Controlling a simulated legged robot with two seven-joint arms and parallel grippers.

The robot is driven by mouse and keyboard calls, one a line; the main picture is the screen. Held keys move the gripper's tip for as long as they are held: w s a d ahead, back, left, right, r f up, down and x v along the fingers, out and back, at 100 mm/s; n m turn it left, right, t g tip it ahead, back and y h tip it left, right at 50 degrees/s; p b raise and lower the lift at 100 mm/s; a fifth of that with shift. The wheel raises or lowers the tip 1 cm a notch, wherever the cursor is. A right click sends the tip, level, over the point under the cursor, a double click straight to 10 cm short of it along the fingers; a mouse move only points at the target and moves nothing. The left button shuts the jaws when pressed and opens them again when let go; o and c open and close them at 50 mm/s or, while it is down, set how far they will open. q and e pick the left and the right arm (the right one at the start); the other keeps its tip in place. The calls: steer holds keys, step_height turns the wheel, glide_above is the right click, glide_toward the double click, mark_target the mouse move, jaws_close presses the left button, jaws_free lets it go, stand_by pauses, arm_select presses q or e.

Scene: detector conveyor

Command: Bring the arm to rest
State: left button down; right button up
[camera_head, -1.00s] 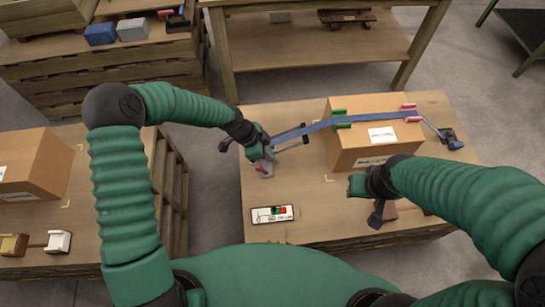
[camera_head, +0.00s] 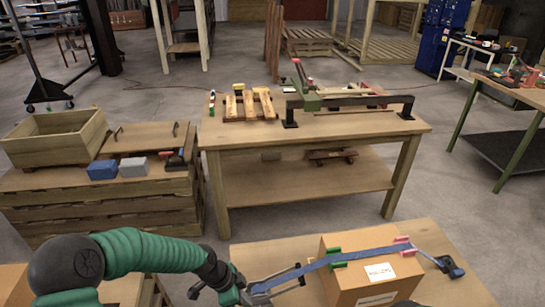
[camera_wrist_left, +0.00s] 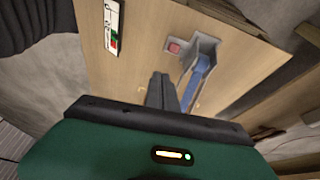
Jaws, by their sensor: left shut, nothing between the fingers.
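My left arm (camera_head: 145,250) comes in from the left in the head view. Its gripper (camera_head: 237,291) is at the bottom edge, left of the cardboard box, by the left end of the blue strap; its fingertips are not clear there. In the left wrist view the left gripper's fingers (camera_wrist_left: 160,92) are together and empty, beside the grey buckle (camera_wrist_left: 203,46) with a red button and the blue strap (camera_wrist_left: 196,80). The strap (camera_head: 372,255) runs across the top of the cardboard box (camera_head: 350,296). My right arm is out of view.
Green (camera_head: 333,260) and pink (camera_head: 402,246) edge guards sit under the strap. A wooden workbench (camera_head: 230,135) stands behind. A wooden crate (camera_head: 60,150) and a blue block (camera_head: 102,170) are on the left stack. Grey floor (camera_head: 440,195) is clear between benches.

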arm_select(q)
steer(key=s+a+r+n+t+y+p, duration=0.1)
steer(key=s+a+r+n+y+p, duration=0.1)
steer(key=s+a+r+n, duration=0.2)
steer(key=s+a+r+n+y+p, duration=0.2)
steer(key=s+a+r+n, duration=0.3)
steer(key=s+r+n, duration=0.5)
step_height(320, 180, up, 2)
steer(key=shift+a+r+n+t+p, duration=0.1)
steer(key=shift+a+n+t+p, duration=0.15)
steer(key=shift+t+p, duration=0.2)
steer(key=shift+s+d, duration=0.1)
steer(key=shift+d, duration=0.1)
